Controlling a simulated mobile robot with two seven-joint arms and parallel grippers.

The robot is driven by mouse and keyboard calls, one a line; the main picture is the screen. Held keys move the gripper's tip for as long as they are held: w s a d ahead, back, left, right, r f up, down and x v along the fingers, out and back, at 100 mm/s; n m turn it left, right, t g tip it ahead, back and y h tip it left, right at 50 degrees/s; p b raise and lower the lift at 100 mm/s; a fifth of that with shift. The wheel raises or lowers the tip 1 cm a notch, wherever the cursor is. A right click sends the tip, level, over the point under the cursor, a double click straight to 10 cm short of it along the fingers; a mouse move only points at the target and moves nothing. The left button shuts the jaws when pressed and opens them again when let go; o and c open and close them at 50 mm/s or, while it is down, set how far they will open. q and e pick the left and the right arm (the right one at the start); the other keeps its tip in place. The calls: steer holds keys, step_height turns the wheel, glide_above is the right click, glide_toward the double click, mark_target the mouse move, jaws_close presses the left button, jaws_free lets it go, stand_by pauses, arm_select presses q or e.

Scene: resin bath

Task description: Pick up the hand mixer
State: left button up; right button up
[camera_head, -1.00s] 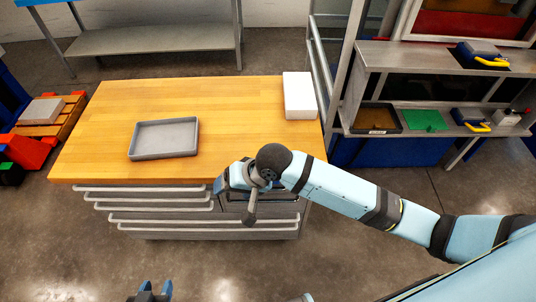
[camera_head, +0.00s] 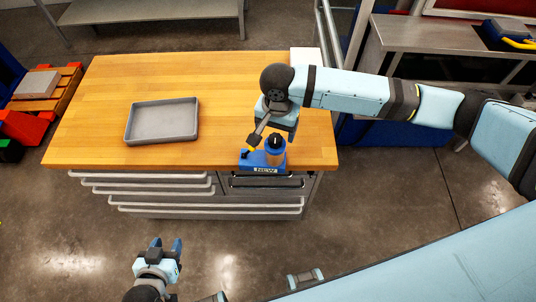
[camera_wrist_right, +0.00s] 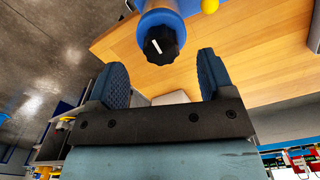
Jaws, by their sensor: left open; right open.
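A blue device (camera_head: 263,160) with an orange-brown cylinder, a black knob and a yellow part stands at the table's front right edge in the head view. I take it for the hand mixer but cannot be sure. In the right wrist view its knob (camera_wrist_right: 160,43) and blue ring show just beyond the fingertips. My right gripper (camera_wrist_right: 157,72) is open and empty, apart from the knob; in the head view (camera_head: 278,122) it is above and behind the device and partly hides it. My left gripper (camera_head: 166,246) is open and empty in front of the table.
A grey tray (camera_head: 162,100) lies on the wooden table (camera_head: 90,120), left of the device. A white block (camera_head: 307,58) is partly hidden behind my right arm. Another blue item with a yellow handle (camera_head: 510,36) is on the right shelf. The table's left side is clear.

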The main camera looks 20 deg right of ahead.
mark_target(275, 144)
steer(key=shift+f+p, duration=0.4)
steer(key=shift+f, duration=3.2)
steer(key=shift+a, duration=0.1)
steer(key=c, duration=1.3)
